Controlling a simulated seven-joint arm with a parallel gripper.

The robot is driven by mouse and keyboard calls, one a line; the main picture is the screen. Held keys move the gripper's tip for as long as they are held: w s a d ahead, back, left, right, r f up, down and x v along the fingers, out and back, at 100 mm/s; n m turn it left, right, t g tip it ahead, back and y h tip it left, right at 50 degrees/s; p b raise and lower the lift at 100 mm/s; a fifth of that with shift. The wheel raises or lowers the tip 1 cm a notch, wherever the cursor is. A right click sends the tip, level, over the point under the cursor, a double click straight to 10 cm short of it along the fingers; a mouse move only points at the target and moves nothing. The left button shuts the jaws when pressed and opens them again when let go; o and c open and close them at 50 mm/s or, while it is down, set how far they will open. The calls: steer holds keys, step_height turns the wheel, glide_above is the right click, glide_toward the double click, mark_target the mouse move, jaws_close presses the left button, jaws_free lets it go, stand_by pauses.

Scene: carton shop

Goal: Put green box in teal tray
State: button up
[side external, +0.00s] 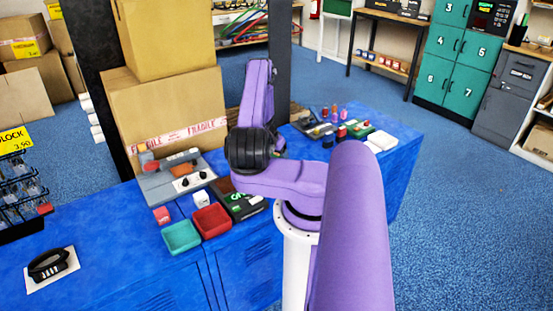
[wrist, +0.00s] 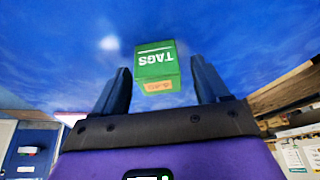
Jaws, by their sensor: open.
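The green box (wrist: 155,60), marked "TAGS", stands on the blue surface in the wrist view, its lettering upside down in that picture. My gripper (wrist: 161,76) is open, with one dark finger on each side of the box and a visible gap on both sides. I cannot tell how deep the box sits between the fingers. In the side view I cannot make out the green box, and my arm hides the gripper's fingers. The teal tray (side external: 181,237) lies empty near the front edge of the blue counter, left of my arm.
A red tray (side external: 211,221) sits right beside the teal tray. A grey machine (side external: 180,178) and large cartons (side external: 165,105) stand behind.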

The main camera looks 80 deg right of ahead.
steer(key=c, duration=1.1)
steer(key=shift+c, duration=0.2)
steer(key=shift+r, duration=0.15)
